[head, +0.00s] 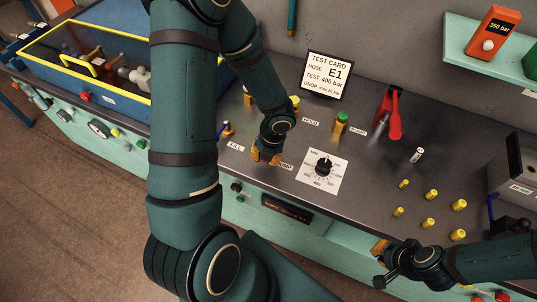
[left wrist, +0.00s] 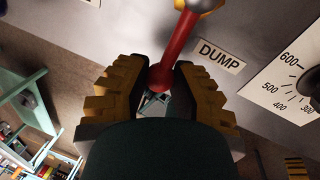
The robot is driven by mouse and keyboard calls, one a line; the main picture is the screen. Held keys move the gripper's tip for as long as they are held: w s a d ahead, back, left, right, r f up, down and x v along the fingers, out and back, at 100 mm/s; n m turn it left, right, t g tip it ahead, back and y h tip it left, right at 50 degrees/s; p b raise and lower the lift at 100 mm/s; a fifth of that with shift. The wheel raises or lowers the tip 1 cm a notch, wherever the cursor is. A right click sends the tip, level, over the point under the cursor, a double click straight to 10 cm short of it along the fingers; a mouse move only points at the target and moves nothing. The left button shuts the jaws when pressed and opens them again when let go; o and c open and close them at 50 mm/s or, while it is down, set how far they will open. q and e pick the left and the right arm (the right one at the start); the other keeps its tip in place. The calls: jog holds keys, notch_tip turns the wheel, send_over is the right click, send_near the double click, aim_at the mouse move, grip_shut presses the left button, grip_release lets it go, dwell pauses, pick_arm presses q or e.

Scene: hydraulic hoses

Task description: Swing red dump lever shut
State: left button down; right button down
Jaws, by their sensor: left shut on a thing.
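The red dump lever (head: 262,143) is mostly hidden by my left arm in the head view. In the left wrist view the lever (left wrist: 178,48) is a red rod with a rounded end, beside the DUMP label (left wrist: 222,56). My left gripper (head: 265,158) is at the bench's front. In the left wrist view my left gripper (left wrist: 161,82) has its yellow-black fingers either side of the lever's end, shut on it. My right gripper (head: 380,262) is at the lower right, apart from the lever; its fingers are too small to judge.
A dial (head: 323,166) on a white plate sits right of the lever. A green-topped valve (head: 341,121), a test card (head: 328,75) and a red-handled part (head: 393,115) stand behind. Several yellow fittings (head: 431,194) stand at right. A yellow-rimmed blue bin (head: 120,105) is at left.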

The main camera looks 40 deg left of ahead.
pick_arm(q)
jog(key=shift+a+m, duration=0.15)
jog(key=shift+m, duration=0.15)
jog(key=c, duration=0.7)
grip_release()
jog(key=shift+a, duration=0.1)
jog(key=shift+c, duration=0.2)
notch_tip(320, 180, up, 12)
jog(key=w+d, duration=0.1)
jog(key=d, duration=0.1)
jog(key=shift+d+f, duration=0.1)
jog(key=shift+f, duration=0.05)
